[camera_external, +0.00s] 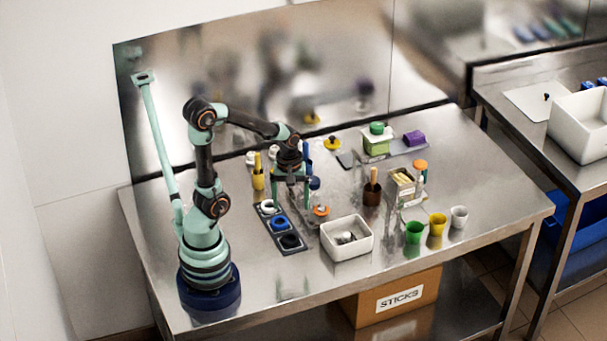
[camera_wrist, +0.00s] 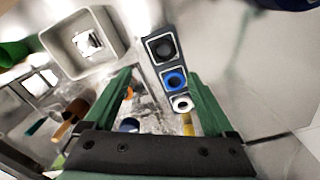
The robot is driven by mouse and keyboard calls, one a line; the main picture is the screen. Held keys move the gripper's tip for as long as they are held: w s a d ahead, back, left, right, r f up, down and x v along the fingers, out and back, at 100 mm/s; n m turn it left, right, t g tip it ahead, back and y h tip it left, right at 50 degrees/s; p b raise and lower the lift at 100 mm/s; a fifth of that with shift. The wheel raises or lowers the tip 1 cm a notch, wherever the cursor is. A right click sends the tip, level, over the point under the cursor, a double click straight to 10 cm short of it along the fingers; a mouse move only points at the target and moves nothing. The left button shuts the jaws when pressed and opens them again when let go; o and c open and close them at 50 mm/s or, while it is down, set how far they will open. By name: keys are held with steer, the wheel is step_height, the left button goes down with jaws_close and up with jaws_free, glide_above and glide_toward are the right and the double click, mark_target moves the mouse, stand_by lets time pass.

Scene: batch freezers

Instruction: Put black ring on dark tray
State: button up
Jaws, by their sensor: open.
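The black ring (camera_external: 290,241) lies in the front socket of a dark three-socket tray (camera_external: 280,232), with a blue ring (camera_external: 280,222) and a white ring (camera_external: 268,206) in the other sockets. In the wrist view the black ring (camera_wrist: 163,48) is at the top end of the tray, with the blue ring (camera_wrist: 175,81) and white ring (camera_wrist: 181,103) below it. My gripper (camera_external: 291,199) is open and empty, pointing down behind and to the right of the tray. In the wrist view its green fingers (camera_wrist: 160,80) stand wide apart.
A white bin (camera_external: 347,252) with small items stands right of the tray. Behind are a yellow-handled tool (camera_external: 258,175) and an orange-topped piece (camera_external: 321,211). A brown pot (camera_external: 372,194) and several cups stand right. The front left table is clear.

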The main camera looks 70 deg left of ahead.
steer(key=d+r+m+t, duration=0.5)
steer(key=d+r+m, duration=0.2)
steer(key=r+m, duration=0.4)
steer(key=shift+w+r+m, duration=0.15)
steer(key=shift+w+m, duration=0.3)
steer(key=shift+m, duration=0.45)
steer(key=shift+d, duration=0.1)
